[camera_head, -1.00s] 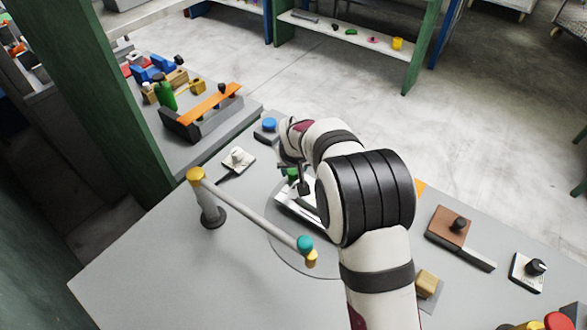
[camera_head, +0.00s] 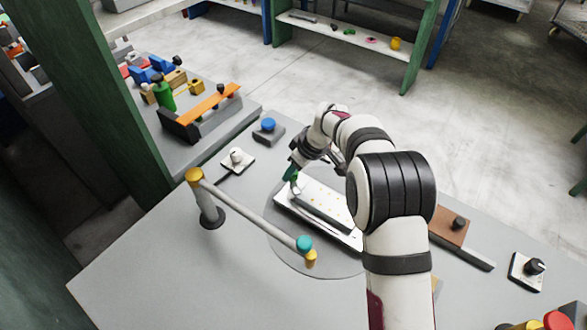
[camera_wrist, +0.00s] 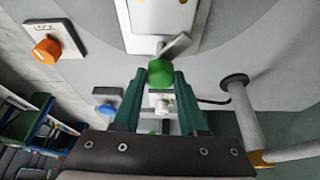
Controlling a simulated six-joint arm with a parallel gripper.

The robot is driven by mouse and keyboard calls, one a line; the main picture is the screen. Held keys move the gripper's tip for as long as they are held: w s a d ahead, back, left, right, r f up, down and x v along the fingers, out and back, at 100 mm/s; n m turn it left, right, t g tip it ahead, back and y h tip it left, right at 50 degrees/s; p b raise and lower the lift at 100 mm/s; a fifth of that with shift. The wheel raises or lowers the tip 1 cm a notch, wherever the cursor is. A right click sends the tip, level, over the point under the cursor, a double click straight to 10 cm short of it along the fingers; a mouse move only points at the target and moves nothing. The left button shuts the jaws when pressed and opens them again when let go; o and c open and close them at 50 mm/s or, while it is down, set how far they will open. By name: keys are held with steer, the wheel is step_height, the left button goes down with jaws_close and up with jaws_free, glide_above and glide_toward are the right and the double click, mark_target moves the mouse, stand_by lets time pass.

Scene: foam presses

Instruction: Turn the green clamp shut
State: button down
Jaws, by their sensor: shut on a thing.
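The green clamp knob (camera_wrist: 160,73) shows at the centre of the wrist view, with a short grey lever (camera_wrist: 176,45) beside it. It sits at the near end of a white plate (camera_wrist: 140,20) with coloured dots. In the head view the white plate (camera_head: 318,190) lies on a round base, with a dark bar across it. My gripper (camera_wrist: 160,80) has its two dark green fingers shut on the green knob, one on each side. In the head view my gripper (camera_head: 291,172) is at the plate's left end, and the knob there is mostly hidden by the fingers.
A white knob (camera_head: 236,155) and a blue button (camera_head: 268,125) stand left of and behind my gripper. An orange knob (camera_wrist: 46,50) shows in the wrist view.

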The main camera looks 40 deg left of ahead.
steer(key=n, duration=0.1)
steer(key=n+g, duration=0.1)
steer(key=n, duration=0.1)
steer(key=shift+w+n+g, duration=0.2)
steer(key=shift+n+g, duration=0.1)
steer(key=shift+n+g+h, duration=0.5)
steer(key=shift+n+g, duration=0.1)
steer(key=shift+n, duration=1.3)
steer(key=shift+c, duration=2.2)
jaws_free()
steer(key=v, duration=1.2)
steer(key=shift+w, duration=0.1)
